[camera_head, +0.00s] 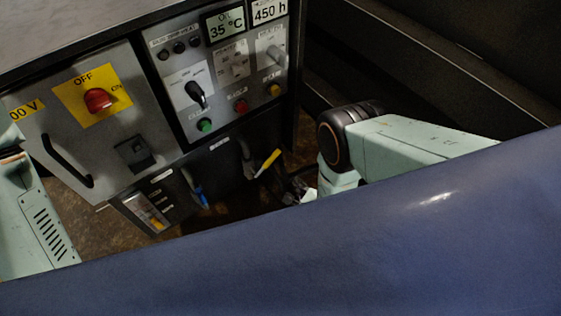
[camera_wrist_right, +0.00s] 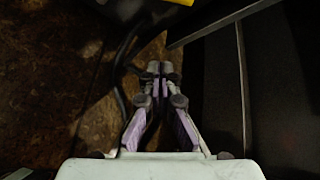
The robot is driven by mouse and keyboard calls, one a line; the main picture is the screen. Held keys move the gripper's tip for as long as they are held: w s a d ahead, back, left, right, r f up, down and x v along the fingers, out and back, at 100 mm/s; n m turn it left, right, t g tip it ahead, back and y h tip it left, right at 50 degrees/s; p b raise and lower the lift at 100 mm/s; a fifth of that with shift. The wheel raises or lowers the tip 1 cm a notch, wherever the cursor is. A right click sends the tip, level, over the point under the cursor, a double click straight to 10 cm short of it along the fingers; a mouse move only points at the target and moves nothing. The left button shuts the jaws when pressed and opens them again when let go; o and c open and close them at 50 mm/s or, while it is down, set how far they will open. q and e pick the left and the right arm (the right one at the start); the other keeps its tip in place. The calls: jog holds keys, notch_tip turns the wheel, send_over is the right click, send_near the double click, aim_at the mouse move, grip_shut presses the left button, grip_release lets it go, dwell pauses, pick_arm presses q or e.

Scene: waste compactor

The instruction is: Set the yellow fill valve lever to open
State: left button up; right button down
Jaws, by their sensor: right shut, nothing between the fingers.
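The yellow lever (camera_head: 268,162) sticks out at a slant from the dark lower panel of the machine, below the button panel. In the right wrist view, a yellow piece, probably this lever (camera_wrist_right: 180,2), shows only at the top edge. My right gripper (camera_head: 304,193) is just right of and below the lever in the head view, partly hidden by my own body and arm. In the wrist view its fingertips (camera_wrist_right: 160,68) are together with nothing between them, apart from the lever. My left arm shows at the left edge, but its gripper is not in view.
A blue lever (camera_head: 199,194) hangs left of the yellow one. Above are a red rotary switch (camera_head: 97,100) on a yellow plate, a black selector (camera_head: 196,95) and coloured buttons. A dark hose (camera_wrist_right: 120,75) runs left of my right fingers; a dark wall (camera_wrist_right: 285,90) stands right.

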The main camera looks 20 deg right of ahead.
pick_arm(q)
jog(key=shift+f+b, duration=2.65)
jog(key=shift+b, duration=0.1)
pick_arm(e)
jog(key=w+a+m, duration=0.1)
jog(key=w+a, duration=0.2)
jog(key=w, duration=0.7)
jog(key=shift+f+m+t, duration=0.4)
jog(key=shift+s, duration=0.1)
pick_arm(q)
jog(key=shift+w+r, duration=0.1)
jog(key=shift+w+a+r+p, duration=0.4)
jog(key=shift+w+p, duration=0.15)
jog(key=shift+w, duration=0.1)
pick_arm(e)
jog(key=shift+a+r, duration=0.15)
jog(key=shift+r, duration=0.1)
